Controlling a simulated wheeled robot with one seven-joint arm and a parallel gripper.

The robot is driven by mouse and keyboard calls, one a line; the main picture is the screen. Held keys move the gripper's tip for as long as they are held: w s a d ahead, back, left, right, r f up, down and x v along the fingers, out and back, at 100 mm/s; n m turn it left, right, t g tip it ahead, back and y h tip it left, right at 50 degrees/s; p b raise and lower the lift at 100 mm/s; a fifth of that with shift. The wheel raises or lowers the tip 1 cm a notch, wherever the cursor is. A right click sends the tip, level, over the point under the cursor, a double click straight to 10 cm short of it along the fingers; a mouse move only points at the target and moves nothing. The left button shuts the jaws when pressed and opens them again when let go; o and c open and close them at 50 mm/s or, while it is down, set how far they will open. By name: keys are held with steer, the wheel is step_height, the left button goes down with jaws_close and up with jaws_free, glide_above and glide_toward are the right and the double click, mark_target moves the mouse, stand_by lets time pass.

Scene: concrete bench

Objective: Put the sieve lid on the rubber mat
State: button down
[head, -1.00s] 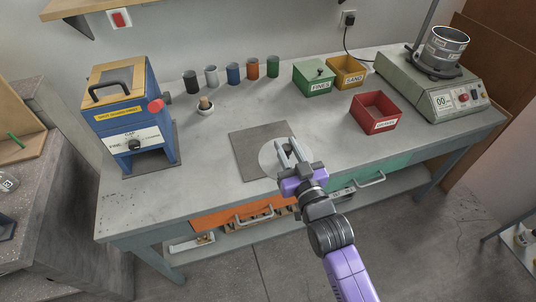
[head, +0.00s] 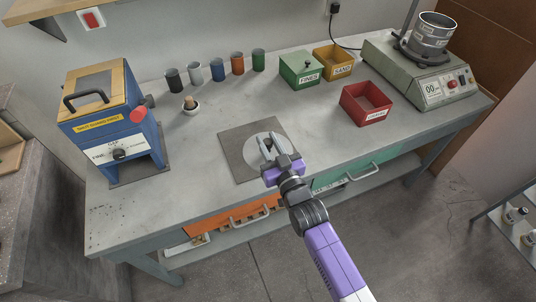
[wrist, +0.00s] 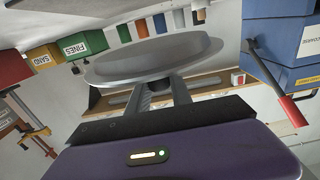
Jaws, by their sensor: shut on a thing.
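The sieve lid (head: 254,149) is a pale grey round disc, in the head view in front of the dark grey square rubber mat (head: 233,140), covering its middle and right part. My gripper (head: 271,146) is shut on the lid, its two fingers reaching over the disc. In the wrist view the lid (wrist: 150,62) appears as a wide, shallow grey disc just beyond the fingertips (wrist: 163,85). Where the fingers grip is partly hidden. I cannot tell whether the lid touches the mat or hangs above it.
A blue machine (head: 115,125) stands left and several small cups (head: 215,70) line the back. Green (head: 300,69), yellow (head: 334,62) and red (head: 366,104) bins stand right of the mat. Bench around the mat is clear.

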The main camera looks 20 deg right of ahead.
steer(key=shift+f, duration=3.1)
steer(key=shift+f, duration=0.15)
steer(key=c, duration=1.1)
jaws_free()
steer(key=shift+c, duration=0.2)
steer(key=shift+r, duration=0.2)
steer(key=shift+s+f, duration=0.15)
steer(key=shift+s, duration=0.25)
steer(key=s+b, duration=0.1)
steer(key=s, duration=1)
steer(key=shift+s, duration=0.15)
